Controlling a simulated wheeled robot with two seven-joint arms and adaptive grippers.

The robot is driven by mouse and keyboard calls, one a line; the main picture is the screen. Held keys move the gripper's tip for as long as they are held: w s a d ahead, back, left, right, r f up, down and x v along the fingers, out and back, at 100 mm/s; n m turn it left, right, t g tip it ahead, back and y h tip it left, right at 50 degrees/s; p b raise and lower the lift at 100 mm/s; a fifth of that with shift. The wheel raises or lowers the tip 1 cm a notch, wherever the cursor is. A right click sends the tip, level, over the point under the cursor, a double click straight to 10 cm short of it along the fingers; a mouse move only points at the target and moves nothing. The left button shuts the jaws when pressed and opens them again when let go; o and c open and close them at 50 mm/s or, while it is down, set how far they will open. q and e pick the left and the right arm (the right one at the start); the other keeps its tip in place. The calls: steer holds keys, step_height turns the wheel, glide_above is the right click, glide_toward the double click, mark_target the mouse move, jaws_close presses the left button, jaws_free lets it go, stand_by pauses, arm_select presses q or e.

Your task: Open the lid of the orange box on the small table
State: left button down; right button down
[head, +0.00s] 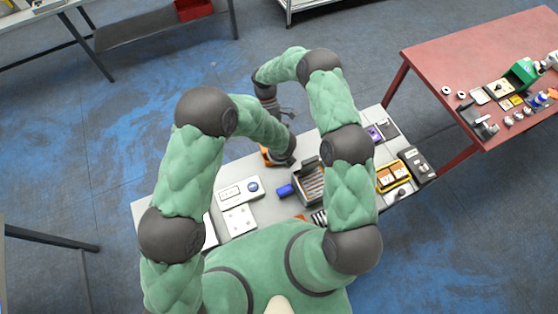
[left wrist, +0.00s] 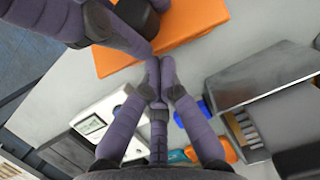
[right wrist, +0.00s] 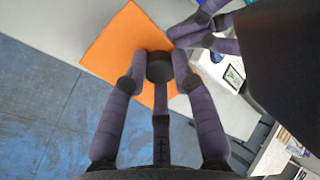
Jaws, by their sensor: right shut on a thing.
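The orange box (head: 265,155) is on the small grey table (head: 160,182), mostly hidden by my arms in the head view. Its flat orange lid shows in the left wrist view (left wrist: 195,20) and right wrist view (right wrist: 118,45). My right gripper (right wrist: 160,68) is shut on the round black knob (right wrist: 160,67) on the lid. My left gripper (left wrist: 159,75) has its fingertips together, with nothing seen between them, near the lid's edge. I cannot tell whether the lid is raised from the box.
A white device with a display (left wrist: 95,122) and a grey tray-like holder (head: 310,185) with a blue item (head: 285,190) lie close by. Yellow and dark cases (head: 392,175) stand at the table's right. A red table (head: 440,55) is farther right.

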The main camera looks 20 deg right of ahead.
arm_select(q)
steer(key=shift+w+r, duration=0.25)
steer(key=shift+r, duration=0.05)
steer(key=shift+w+d+r, duration=0.1)
steer(key=shift+w+r, duration=0.3)
steer(key=shift+r, duration=0.1)
steer(key=shift+w+r, duration=0.2)
arm_select(e)
steer(key=shift+s+f, duration=0.1)
steer(key=c, duration=1.2)
jaws_free()
arm_select(q)
steer(key=shift+d+r, duration=0.1)
arm_select(e)
steer(key=shift+o, duration=1.1)
steer(key=shift+s+a, duration=0.1)
steer(key=shift+s, duration=0.05)
